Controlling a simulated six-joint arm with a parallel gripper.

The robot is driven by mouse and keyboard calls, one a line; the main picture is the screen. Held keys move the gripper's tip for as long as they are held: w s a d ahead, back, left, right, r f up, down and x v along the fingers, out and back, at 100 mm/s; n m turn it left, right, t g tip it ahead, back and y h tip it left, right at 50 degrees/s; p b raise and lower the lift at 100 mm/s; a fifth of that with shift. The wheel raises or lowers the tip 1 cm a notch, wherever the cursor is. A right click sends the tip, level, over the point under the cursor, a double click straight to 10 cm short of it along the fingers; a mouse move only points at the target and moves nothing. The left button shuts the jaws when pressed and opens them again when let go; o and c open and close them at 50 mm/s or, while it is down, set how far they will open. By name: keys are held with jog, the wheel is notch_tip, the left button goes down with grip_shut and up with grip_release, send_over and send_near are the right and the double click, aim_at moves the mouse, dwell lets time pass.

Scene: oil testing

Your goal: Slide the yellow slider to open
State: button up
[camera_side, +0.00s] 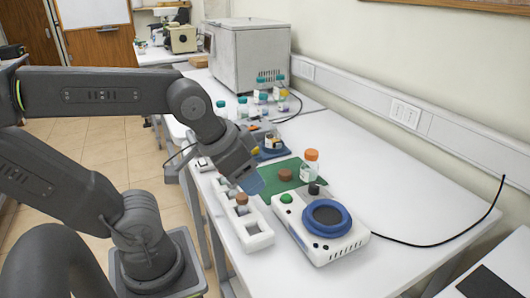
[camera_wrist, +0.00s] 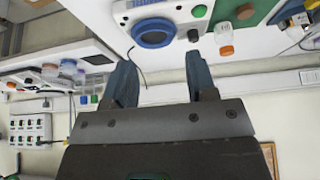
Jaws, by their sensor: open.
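My gripper (camera_side: 251,182) hangs above the white rack with its blue fingers pointing down and to the right. In the wrist view my gripper (camera_wrist: 162,76) has its two blue fingers apart with nothing between them. No yellow slider can be made out for certain in either view. A white device (camera_side: 342,249) with a blue ring (camera_side: 327,217), a green button (camera_side: 287,198) and a black knob (camera_side: 314,190) stands right of the gripper. The device (camera_wrist: 177,12) also shows at the top of the wrist view, beyond the fingers and apart from them.
A white rack (camera_side: 259,241) holds a brown-capped vial (camera_side: 242,201). Several bottles and a grey box (camera_side: 251,56) stand behind.

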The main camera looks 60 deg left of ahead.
jog(key=shift+c, duration=0.3)
jog(key=shift+w+a+r, duration=0.15)
jog(key=shift+c, duration=0.2)
jog(key=g, duration=0.6)
send_over(255, 150)
jog(key=a, duration=0.1)
notch_tip(255, 150, down, 4)
jog(key=f, duration=1.3)
jog(key=shift+s+f, duration=0.2)
jog(key=shift+s, duration=0.2)
grip_shut()
